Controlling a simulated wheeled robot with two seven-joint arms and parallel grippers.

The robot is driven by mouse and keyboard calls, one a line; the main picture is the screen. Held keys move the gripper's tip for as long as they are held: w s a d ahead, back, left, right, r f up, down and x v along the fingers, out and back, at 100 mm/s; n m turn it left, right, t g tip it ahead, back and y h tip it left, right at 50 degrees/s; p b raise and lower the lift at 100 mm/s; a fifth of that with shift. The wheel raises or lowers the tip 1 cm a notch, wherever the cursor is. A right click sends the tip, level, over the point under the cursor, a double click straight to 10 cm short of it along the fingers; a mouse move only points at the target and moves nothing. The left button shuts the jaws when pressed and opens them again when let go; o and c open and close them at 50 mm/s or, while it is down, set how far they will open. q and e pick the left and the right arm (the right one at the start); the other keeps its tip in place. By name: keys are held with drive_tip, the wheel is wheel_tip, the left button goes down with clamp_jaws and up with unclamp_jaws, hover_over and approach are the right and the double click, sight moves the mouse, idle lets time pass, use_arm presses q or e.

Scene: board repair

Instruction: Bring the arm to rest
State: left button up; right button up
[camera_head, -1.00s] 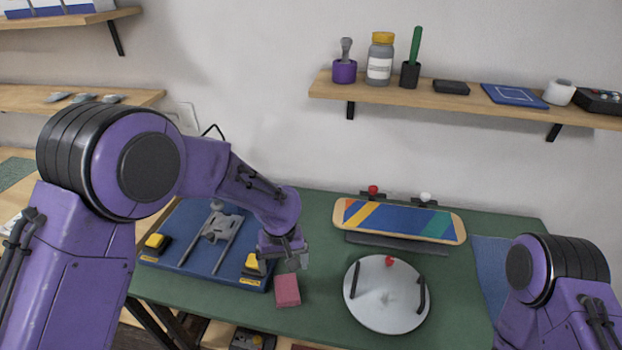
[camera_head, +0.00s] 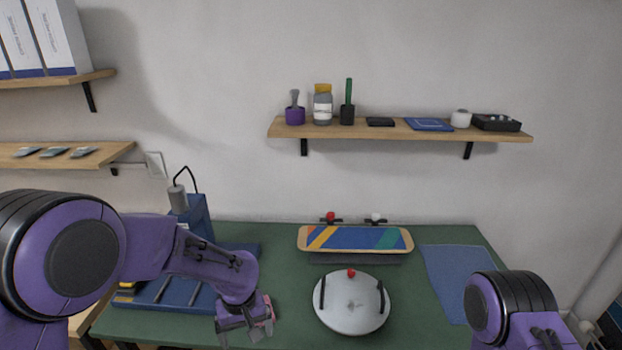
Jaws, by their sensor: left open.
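My left arm comes in from the left, and its gripper (camera_head: 262,336) hangs open above the green table (camera_head: 285,240), near its front left. The fingers are close to the bottom of the camera head view. A pinkish-red patch shows at the fingers, but I cannot tell whether it is the pink block or part of the gripper. Part of my right arm shows at the lower right; its gripper is out of view.
A blue fixture (camera_head: 180,292) stands behind my left forearm. A blue mat (camera_head: 455,280) lies at the right. A wall shelf (camera_head: 400,133) holds jars and tools.

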use_arm(q)
drive_tip(key=w+d+f+t+h, duration=0.1)
drive_tip(key=w+t+h, duration=0.1)
drive_tip(key=w+t, duration=0.2)
drive_tip(key=s+a+f+n+t+y+b, duration=0.2)
drive_tip(key=s+a+f+t, duration=0.1)
drive_tip(key=s+a+f, duration=0.75)
drive_tip(key=s+a+f+g+y, duration=0.1)
drive_tip(key=s+a+f, duration=0.1)
drive_tip(key=s, duration=0.5)
drive_tip(key=s+a+f+g+y+b, duration=0.1)
drive_tip(key=s+a+f, duration=0.1)
drive_tip(key=s+f, duration=0.2)
drive_tip(key=s+a+f+g+y+b, duration=0.1)
drive_tip(key=s+f, duration=0.3)
drive_tip(key=s, duration=0.7)
drive_tip(key=shift+a+n+g, duration=0.4)
drive_tip(key=shift+a, duration=0.2)
use_arm(e)
wheel_tip(320, 180, down, 4)
drive_tip(key=shift+f, duration=0.1)
